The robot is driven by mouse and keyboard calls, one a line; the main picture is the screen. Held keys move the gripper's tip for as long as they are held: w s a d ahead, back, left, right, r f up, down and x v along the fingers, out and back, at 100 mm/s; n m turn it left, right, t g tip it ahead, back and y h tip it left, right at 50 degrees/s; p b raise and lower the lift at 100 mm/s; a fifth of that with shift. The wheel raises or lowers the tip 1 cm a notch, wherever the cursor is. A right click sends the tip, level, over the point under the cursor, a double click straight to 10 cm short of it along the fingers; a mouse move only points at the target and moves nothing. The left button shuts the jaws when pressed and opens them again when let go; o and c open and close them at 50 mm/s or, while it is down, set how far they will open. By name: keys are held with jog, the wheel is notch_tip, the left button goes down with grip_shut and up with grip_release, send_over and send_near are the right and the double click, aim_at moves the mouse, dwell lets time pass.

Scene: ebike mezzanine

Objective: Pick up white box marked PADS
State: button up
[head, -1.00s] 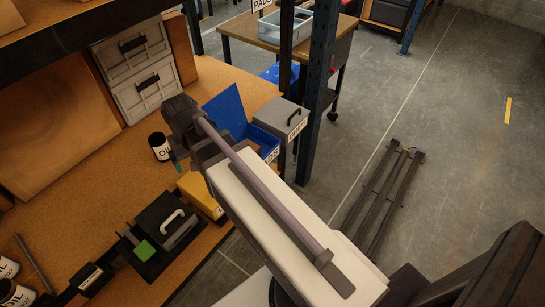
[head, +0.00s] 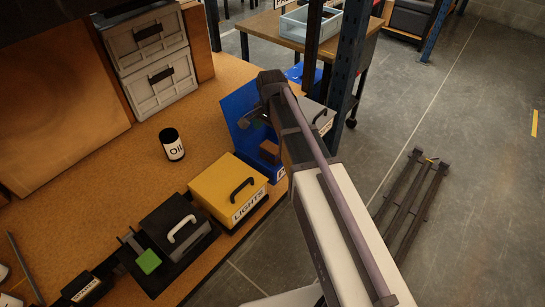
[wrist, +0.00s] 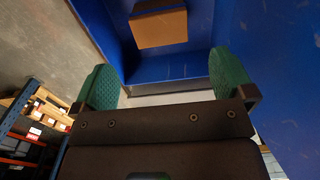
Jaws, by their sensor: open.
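My gripper (wrist: 166,78) has its two green fingers spread, with nothing clamped between them. In the head view my gripper (head: 256,118) is at the open blue bin (head: 238,106), partly behind my arm. A pale flat surface (wrist: 168,99) shows between the fingers in the wrist view, mostly covered by the gripper body. I cannot tell whether it is the white box, and no PADS marking on it is readable. A brown box (wrist: 159,26) lies inside the bin beyond the fingers; it also shows in the head view (head: 269,152).
A yellow LIGHTS case (head: 222,185) and a black case (head: 174,226) stand along the bench edge. A dark oil can (head: 172,146) stands behind them. A grey case (head: 318,116) and a blue rack post (head: 347,75) are close to the right of the bin.

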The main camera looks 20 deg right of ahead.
aim_at(271, 147)
notch_tip(271, 147, down, 9)
jog(key=b, duration=0.7)
jog(key=shift+a+r, duration=0.1)
jog(key=shift+r, duration=0.1)
jog(key=shift+r+p, duration=0.25)
jog(key=shift+p, duration=0.05)
jog(key=c, duration=1)
